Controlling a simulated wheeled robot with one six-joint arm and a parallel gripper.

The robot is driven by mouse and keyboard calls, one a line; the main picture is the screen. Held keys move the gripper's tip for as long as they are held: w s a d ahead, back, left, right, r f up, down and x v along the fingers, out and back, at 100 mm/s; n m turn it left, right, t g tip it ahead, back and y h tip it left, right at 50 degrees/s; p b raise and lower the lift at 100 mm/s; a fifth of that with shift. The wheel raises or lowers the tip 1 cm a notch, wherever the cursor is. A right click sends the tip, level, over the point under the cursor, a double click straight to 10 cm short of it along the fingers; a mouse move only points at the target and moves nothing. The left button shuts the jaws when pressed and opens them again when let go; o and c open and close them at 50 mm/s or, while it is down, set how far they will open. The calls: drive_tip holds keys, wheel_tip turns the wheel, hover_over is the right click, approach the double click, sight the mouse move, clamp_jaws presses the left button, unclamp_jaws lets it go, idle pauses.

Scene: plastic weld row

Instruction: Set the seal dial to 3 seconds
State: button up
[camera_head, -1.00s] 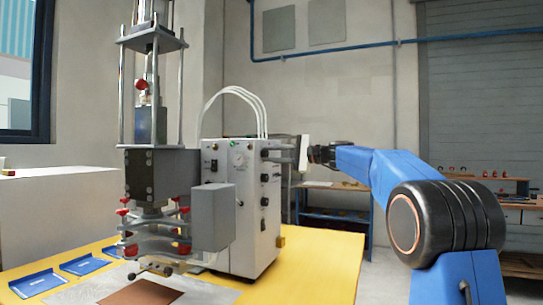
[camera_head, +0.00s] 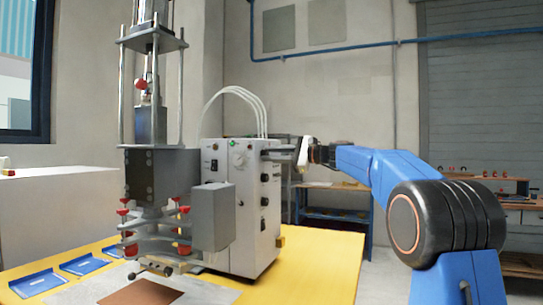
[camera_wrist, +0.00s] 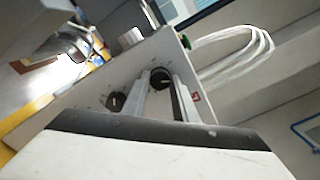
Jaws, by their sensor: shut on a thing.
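The grey control box (camera_head: 226,212) of the welding machine stands on the yellow table, with a column of black dials on the side facing my gripper. My gripper (camera_head: 269,154) reaches from the right to the top of this column. In the wrist view my fingertips (camera_wrist: 161,80) are shut around a black dial (camera_wrist: 160,76) with a pale pointer mark. A second black dial (camera_wrist: 117,101) is beside it and free. In the head view my fingers hide the held dial, and lower dials (camera_head: 264,178) show beneath. The scale markings are too small to read.
The press with its metal columns (camera_head: 155,205) stands left of the box. Blue trays (camera_head: 85,264) and a brown sheet (camera_head: 140,292) lie on the yellow table (camera_head: 318,265). White hoses (camera_head: 240,97) loop above the box. A workbench (camera_head: 335,205) stands behind.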

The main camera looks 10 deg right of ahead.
drive_tip(key=shift+f, duration=0.1)
drive_tip(key=o, duration=1)
drive_tip(key=shift+d, duration=0.1)
drive_tip(key=shift+o, duration=0.2)
drive_tip(key=shift+s+d, duration=0.1)
drive_tip(key=v, duration=1.7)
